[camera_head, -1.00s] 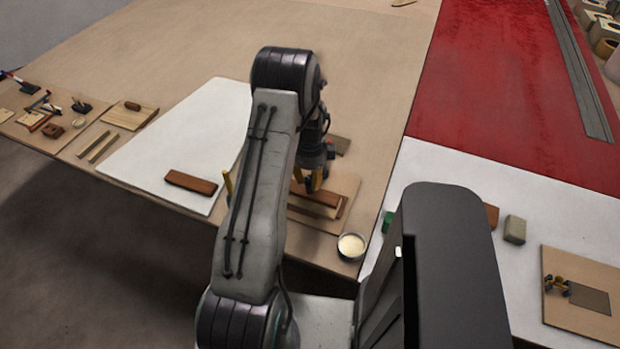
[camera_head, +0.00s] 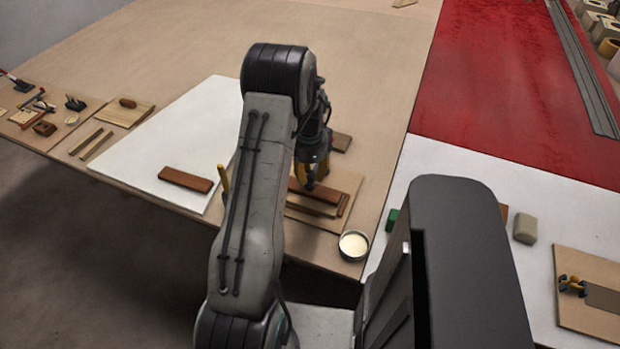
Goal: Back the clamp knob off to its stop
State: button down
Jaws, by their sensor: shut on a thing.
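My gripper (camera_head: 310,183) points down over the layered wooden pieces (camera_head: 313,205) near the table's front edge, right of my arm. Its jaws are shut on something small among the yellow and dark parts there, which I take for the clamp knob. The fingers hide most of it, so its turn and its distance from a stop cannot be told. A yellow upright piece (camera_head: 224,180) shows at the left edge of my arm, which hides what stands behind it.
A bowl of pale stuff (camera_head: 353,245) stands close in front of the wooden pieces. A reddish-brown block (camera_head: 186,180) lies on a white sheet (camera_head: 175,140). Small tools (camera_head: 74,104) lie at the far left. A board with yellow parts (camera_head: 590,318) lies at right. The table beyond is open.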

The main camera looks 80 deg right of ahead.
jog(key=n, duration=0.2)
jog(key=n+b, duration=0.1)
jog(key=shift+f+n, duration=0.2)
jog(key=shift+n, duration=0.2)
jog(key=n+b, duration=0.1)
jog(key=n, duration=0.2)
jog(key=shift+a+n+b, duration=0.1)
jog(key=shift+n+b, duration=0.2)
jog(key=shift+b, duration=0.05)
jog(key=n+b, duration=0.1)
jog(key=n, duration=0.2)
jog(key=shift+n, duration=0.3)
jog(key=n, duration=0.4)
jog(key=shift+n+b, duration=0.3)
jog(key=shift+b, duration=0.1)
jog(key=n, duration=0.3)
jog(key=shift+n, duration=0.3)
jog(key=n+b, duration=0.1)
jog(key=n, duration=0.7)
jog(key=shift+n, duration=1.8)
